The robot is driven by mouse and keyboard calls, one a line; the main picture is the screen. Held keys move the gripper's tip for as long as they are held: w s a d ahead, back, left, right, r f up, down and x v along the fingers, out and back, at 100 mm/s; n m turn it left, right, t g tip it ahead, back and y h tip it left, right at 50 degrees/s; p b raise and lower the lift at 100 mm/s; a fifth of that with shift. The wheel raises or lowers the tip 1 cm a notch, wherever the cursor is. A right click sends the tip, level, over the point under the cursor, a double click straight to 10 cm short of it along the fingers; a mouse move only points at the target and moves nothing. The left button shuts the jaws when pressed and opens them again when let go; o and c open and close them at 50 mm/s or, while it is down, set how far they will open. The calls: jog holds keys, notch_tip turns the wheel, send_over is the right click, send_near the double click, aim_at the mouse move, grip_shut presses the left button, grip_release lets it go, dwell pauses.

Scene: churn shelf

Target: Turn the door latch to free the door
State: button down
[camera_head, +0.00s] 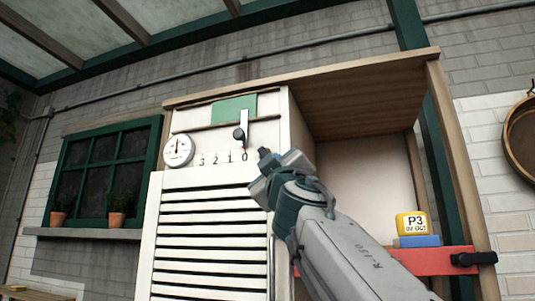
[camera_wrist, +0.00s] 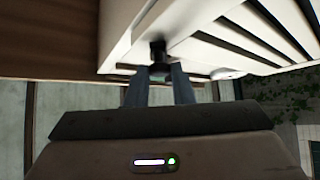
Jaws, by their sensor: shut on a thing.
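My gripper (camera_head: 268,163) is at the upper right edge of a white slatted door (camera_head: 205,235) in the head view. In the wrist view, the two fingers of my gripper (camera_wrist: 160,74) are shut on a small black latch knob (camera_wrist: 158,52). The knob sticks out from the white door (camera_wrist: 215,30), which also shows there with its dark slots. In the head view my gripper covers most of the latch, so its turn angle cannot be told. The door looks closed.
Above the door are a round gauge (camera_head: 178,150), a scale marked 3 2 1 0 and a black-knobbed lever (camera_head: 240,134). At right, a red bar (camera_head: 430,262) crosses an open bay under a yellow P3 block (camera_head: 411,224). Potted plants (camera_head: 117,220) stand on the window ledge.

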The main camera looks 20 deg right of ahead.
jog(key=shift+s+d+r+n+g+y+p, duration=0.25)
jog(key=shift+n+y+p, duration=0.4)
jog(key=shift+p, duration=0.55)
jog(key=shift+s+d+r+n+g+y+p, duration=0.1)
jog(key=shift+r+n+g+y+p, duration=0.25)
jog(key=shift+n+p, duration=0.65)
jog(key=shift+s+d+r+n+g+y+p, duration=0.15)
jog(key=shift+r+n+y+p, duration=0.3)
jog(key=shift+p, duration=0.95)
jog(key=shift+d+n+g+y, duration=0.15)
jog(key=shift+n+g+y, duration=0.1)
jog(key=shift+n+y, duration=0.5)
jog(key=shift+r+n+g+b, duration=0.1)
jog(key=shift+n+g+b, duration=0.2)
jog(key=shift+n+g, duration=0.2)
jog(key=shift+s+d+r+n+g+y+p, duration=0.15)
jog(key=shift+r+n+g, duration=0.3)
jog(key=shift+n+g, duration=0.3)
jog(key=shift+d+r+n+g+y+p, duration=0.1)
jog(key=shift+r+n+g+p, duration=0.1)
jog(key=shift+r+n+g, duration=0.45)
jog(key=shift+s+d+r+n+g+y+p, duration=0.2)
jog(key=shift+n+g, duration=0.3)
jog(key=shift+n, duration=0.45)
jog(key=shift+w+a+r, duration=0.1)
jog(key=c, duration=1.3)
grip_release()
